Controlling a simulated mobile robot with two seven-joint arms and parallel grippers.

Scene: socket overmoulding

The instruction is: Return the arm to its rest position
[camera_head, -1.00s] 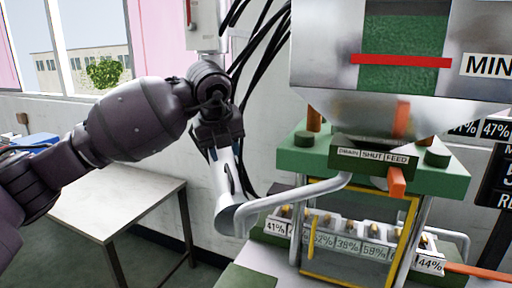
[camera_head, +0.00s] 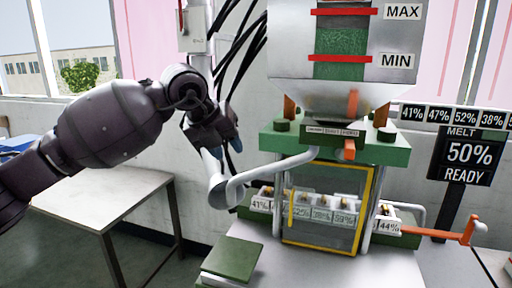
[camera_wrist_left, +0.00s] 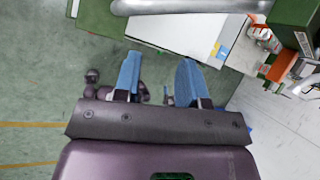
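My left gripper (camera_head: 225,148) is raised in front of the wall, left of the moulding machine, with its blue fingertips pointing down. It shows just above the bent end of the machine's grey lever (camera_head: 218,192); whether they touch cannot be told in the head view. In the left wrist view the two blue fingers (camera_wrist_left: 158,62) stand apart with only floor between them, and the lever (camera_wrist_left: 180,6) lies beyond the fingertips. The left gripper is open and empty. My right gripper is in neither view.
The green machine (camera_head: 395,153) has a yellow-framed guard (camera_head: 330,238) and a row of labelled sockets (camera_head: 262,200). A green block (camera_head: 232,260) lies on the front bench. An orange handle (camera_head: 470,232) projects right. A pale table (camera_head: 100,205) stands at the left. A screen (camera_head: 468,155) reads 50% READY.

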